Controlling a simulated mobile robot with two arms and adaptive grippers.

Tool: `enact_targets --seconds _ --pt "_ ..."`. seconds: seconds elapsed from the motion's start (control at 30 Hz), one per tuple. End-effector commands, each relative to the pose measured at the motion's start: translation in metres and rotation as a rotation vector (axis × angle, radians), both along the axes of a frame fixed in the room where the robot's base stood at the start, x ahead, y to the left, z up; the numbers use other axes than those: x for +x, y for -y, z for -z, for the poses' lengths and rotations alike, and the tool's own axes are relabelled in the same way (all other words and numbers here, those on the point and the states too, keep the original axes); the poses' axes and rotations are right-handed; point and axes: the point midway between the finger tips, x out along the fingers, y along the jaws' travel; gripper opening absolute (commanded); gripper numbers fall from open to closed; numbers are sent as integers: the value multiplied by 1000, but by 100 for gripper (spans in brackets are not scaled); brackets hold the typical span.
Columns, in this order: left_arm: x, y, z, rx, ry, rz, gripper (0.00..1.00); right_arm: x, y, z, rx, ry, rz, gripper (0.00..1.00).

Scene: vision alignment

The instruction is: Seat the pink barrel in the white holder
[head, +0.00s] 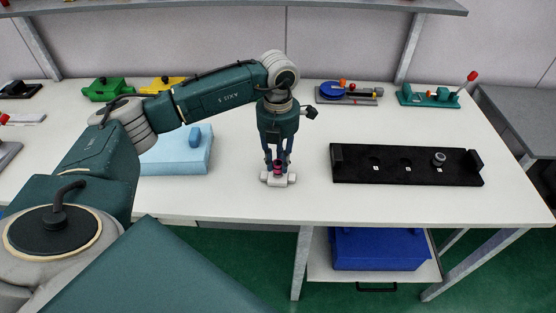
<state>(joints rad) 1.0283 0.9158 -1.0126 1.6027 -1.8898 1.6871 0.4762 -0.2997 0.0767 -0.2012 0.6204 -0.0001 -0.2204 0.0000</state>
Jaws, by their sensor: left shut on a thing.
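My left gripper (278,163) points straight down over the middle of the white table, near its front edge. It is shut on the small pink barrel (278,169), which shows between its fingertips. The white holder (279,180) is a small block on the table right below the fingertips. The barrel is at or just above the top of the holder; I cannot tell whether it is inside. The fingers hide part of the barrel. My right gripper is not in view.
A black tray (343,176) with a grey ring (439,158) lies to the right. A light blue block (180,157) lies to the left. Green (107,88), yellow (163,84) and blue (335,90) fixtures stand at the back. The table between holder and tray is clear.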

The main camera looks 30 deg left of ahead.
Motion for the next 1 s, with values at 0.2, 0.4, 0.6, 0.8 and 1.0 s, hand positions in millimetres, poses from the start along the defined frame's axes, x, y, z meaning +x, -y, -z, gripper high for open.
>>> enact_targets --seconds 0.2,0.4,0.6,0.8,1.0 --pt "0 0 1 0 0 0 0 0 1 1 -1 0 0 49" --pt "0 0 6 0 0 1 0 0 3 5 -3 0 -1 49" --pt "0 0 11 0 -1 1 0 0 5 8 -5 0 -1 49" --pt "0 0 16 0 0 1 0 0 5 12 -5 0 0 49" --pt "0 0 21 0 0 1 0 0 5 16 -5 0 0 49"
